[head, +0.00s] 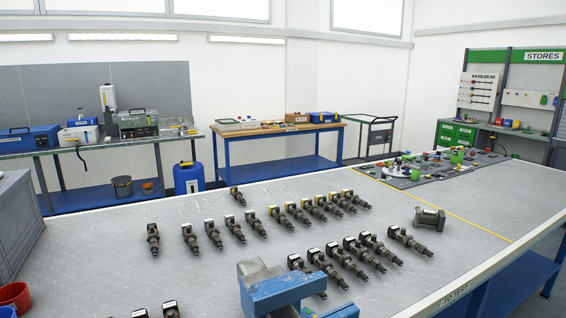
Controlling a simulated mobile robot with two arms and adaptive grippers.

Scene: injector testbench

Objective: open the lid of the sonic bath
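No box in the head view is labelled as the sonic bath, and I cannot tell for sure which one it is. A blue box (29,141) with a black handle on top stands at the left end of the far-left bench and looks closed. Beside it is a smaller white and blue unit (79,131). A grey-green unit (137,123) with a top handle and a front panel stands further right on the same bench. Neither of my grippers shows in this view.
A large grey table (330,195) fills the foreground with rows of injectors (278,215) and a blue vice (292,290) at its near edge. Floor separates it from the far-left bench (110,146). A blue drum (188,178) stands by that bench. A wooden bench (270,130) is behind.

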